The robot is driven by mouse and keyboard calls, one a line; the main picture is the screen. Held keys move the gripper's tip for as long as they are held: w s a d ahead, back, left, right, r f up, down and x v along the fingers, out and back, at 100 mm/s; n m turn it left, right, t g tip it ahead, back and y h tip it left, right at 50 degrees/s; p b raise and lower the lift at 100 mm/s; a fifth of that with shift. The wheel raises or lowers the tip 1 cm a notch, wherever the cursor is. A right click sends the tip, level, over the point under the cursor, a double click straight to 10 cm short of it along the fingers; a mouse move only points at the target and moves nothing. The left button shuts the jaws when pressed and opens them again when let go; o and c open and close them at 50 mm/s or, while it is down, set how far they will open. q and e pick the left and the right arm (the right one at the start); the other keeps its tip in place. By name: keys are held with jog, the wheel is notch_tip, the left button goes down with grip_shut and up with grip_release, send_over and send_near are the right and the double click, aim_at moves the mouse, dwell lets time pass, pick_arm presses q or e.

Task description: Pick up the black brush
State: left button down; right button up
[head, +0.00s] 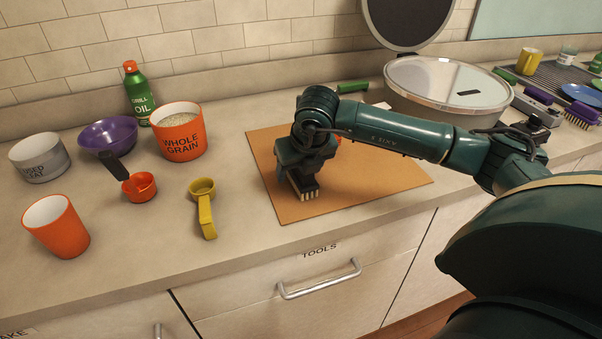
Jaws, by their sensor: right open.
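My right gripper (303,183) is over the orange-brown board (380,187), pointing down, and is open. Dark pieces with pale, ribbed tips show at its lower end, close to the board. I cannot tell whether these are its fingertips or part of a brush. No black brush can be clearly made out; my gripper and forearm hide part of the board. My left gripper is not in view.
On the left stand an orange WHOLE GRAIN canister (178,137), a green oil bottle (138,95), a purple bowl (107,133), an orange cup (57,228), an orange scoop (139,187) and a yellow scoop (205,205). A large lidded pot (448,85) stands behind my right arm.

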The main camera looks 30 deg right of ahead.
jog(key=shift+c, duration=0.4)
jog(key=c, duration=1)
jog(key=shift+r, duration=0.1)
notch_tip(320, 180, up, 10)
jog(key=shift+f+b, duration=0.1)
jog(key=shift+b, duration=0.25)
jog(key=o, duration=0.5)
jog(key=c, duration=0.4)
jog(key=shift+d, duration=0.1)
